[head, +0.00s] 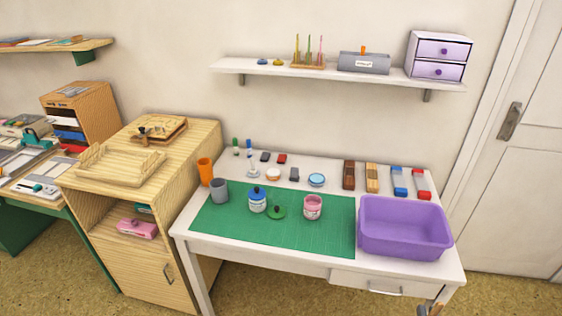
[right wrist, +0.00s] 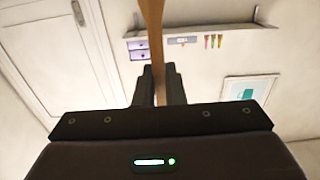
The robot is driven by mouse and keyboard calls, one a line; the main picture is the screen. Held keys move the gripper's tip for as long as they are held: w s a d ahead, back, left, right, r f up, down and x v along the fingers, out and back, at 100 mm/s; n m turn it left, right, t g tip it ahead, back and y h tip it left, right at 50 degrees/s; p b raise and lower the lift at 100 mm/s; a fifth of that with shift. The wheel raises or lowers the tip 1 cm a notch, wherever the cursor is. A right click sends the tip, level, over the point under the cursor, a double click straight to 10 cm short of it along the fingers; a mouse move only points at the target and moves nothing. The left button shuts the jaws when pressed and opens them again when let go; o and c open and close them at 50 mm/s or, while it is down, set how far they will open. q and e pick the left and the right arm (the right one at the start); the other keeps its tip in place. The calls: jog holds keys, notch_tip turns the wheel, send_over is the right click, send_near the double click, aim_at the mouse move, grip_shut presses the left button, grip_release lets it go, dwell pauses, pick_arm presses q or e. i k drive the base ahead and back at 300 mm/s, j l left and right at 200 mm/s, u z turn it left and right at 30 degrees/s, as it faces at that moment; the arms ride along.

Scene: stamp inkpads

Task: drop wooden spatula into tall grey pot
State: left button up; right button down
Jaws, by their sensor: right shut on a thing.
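The tall grey pot (head: 219,191) stands upright at the left end of the green mat (head: 320,239) on the white table. My right gripper (head: 430,308) shows at the bottom edge of the head view, low in front of the table's right end. In the right wrist view my right gripper (right wrist: 160,78) is shut on the wooden spatula (right wrist: 154,35), whose brown handle runs up out of the frame. The spatula's far end is out of view. The pot is far to the left of my right gripper. My left gripper is not in view.
A taller orange pot (head: 205,171) stands beside the grey pot. A purple tub (head: 404,230) occupies the right end. Several blocks and inkpads line the table's back.

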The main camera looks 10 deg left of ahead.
aim_at(224, 198)
jog(key=i+j+u, duration=0.55)
jog(key=i+u, duration=0.2)
jog(key=i+j+u, duration=0.1)
jog(key=i+u, duration=0.3)
